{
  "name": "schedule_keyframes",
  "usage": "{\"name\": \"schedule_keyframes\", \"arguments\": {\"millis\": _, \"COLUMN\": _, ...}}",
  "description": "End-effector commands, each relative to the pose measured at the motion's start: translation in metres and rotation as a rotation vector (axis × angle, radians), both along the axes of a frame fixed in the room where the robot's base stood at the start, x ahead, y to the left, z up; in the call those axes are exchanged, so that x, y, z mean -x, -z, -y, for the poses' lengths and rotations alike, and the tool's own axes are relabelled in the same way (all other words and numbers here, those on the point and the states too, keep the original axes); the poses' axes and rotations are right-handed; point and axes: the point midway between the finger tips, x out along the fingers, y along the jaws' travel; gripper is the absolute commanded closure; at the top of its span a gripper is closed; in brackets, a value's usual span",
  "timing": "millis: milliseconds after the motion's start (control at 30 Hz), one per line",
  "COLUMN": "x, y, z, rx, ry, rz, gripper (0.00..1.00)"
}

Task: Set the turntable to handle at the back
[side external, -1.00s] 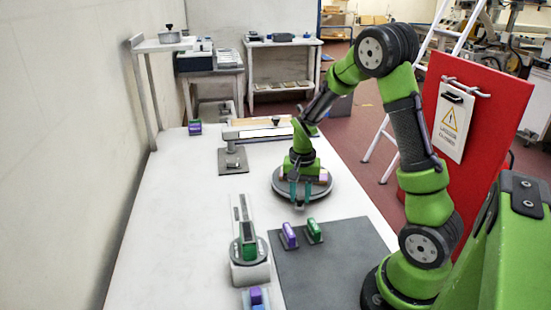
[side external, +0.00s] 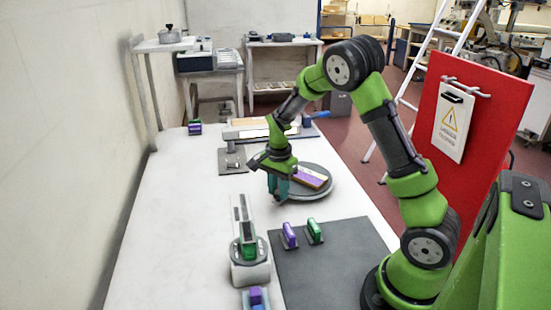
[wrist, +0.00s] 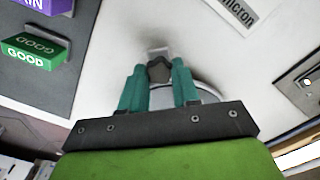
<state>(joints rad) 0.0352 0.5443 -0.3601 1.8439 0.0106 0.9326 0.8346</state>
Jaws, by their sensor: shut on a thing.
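The turntable is a round grey disc (side external: 322,192) on the white table, with a purple and tan block (side external: 310,178) lying on it. My gripper (side external: 279,197) points down at the disc's left edge in the side view. In the wrist view the teal fingers of my gripper (wrist: 159,76) are shut around a dark knob, the turntable's handle (wrist: 159,70), which has a pale tab beyond it. A curve of the disc's rim shows behind the fingers there. In the side view the fingers hide the handle.
A grey mat (side external: 325,262) with a purple block (side external: 289,236) and a green block (side external: 314,231) lies in front. A scale-like device (side external: 250,272) stands front left. A grey plate with a clamp (side external: 232,161) and a long fixture (side external: 262,129) are behind.

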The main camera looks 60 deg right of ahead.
Motion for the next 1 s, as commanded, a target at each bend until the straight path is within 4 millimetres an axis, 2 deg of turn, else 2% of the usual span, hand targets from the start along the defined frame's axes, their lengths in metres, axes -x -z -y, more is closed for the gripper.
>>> {"name": "schedule_keyframes", "arguments": {"millis": 467, "x": -0.032, "y": -0.001, "z": 0.005, "rx": 0.0, "ry": 0.241, "rz": 0.004, "gripper": 1.0}}
{"name": "schedule_keyframes", "arguments": {"millis": 1000, "x": -0.064, "y": -0.002, "z": 0.02, "rx": 0.002, "ry": 0.508, "rz": 0.006, "gripper": 1.0}}
